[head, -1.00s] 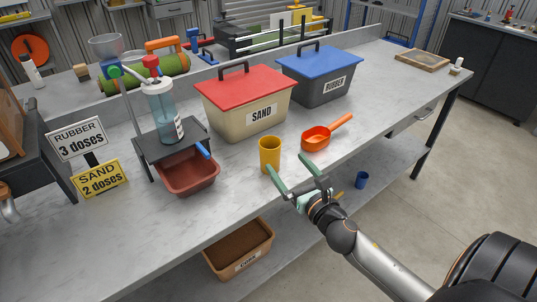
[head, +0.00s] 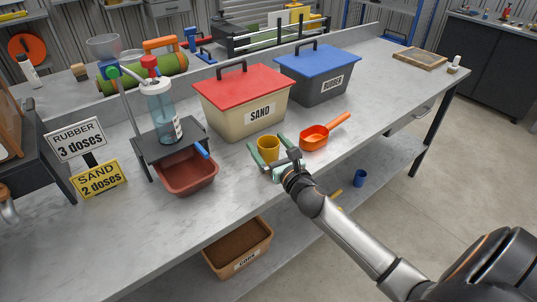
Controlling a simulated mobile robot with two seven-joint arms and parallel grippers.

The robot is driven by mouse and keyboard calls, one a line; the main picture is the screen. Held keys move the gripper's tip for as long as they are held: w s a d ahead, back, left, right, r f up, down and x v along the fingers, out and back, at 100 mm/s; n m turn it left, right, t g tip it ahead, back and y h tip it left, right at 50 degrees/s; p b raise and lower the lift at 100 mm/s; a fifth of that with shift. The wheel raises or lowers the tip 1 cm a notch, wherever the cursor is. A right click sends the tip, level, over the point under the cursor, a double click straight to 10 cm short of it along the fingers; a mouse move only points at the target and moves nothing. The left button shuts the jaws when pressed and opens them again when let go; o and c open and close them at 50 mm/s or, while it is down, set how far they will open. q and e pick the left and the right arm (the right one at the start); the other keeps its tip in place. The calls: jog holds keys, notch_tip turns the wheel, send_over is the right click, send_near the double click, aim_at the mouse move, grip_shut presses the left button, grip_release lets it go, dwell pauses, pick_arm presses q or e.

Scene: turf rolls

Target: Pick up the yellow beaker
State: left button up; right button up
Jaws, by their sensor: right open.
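The yellow beaker (head: 268,148) stands upright on the grey workbench, in front of the sand bin. My right gripper (head: 268,146) is open, with one green finger to the left of the beaker and the other to its right. The lower part of the beaker is partly hidden by the gripper. I cannot tell whether the fingers touch it. My left gripper is not in view.
An orange scoop (head: 316,137) lies close to the right of the gripper. Behind stand the red-lidded sand bin (head: 236,112) and the blue-lidded rubber bin (head: 318,86). A reddish tray (head: 187,182) is at left, under a grey stand (head: 166,143). The bench front is clear.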

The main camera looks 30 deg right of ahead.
jog(key=c, duration=1.4)
jog(key=shift+r, duration=0.45)
notch_tip(320, 180, up, 3)
jog(key=shift+f+p, duration=0.2)
jog(key=shift+p, duration=0.55)
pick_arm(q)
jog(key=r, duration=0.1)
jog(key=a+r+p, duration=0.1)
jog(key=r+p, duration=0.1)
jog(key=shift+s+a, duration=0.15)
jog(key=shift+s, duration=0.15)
pick_arm(e)
jog(key=s+a+r, duration=0.2)
jog(key=s+r, duration=0.7)
jog(key=s, duration=0.5)
jog(key=shift+r, duration=0.3)
pick_arm(q)
jog(key=shift+p, duration=0.35)
pick_arm(e)
jog(key=shift+w+r, duration=0.1)
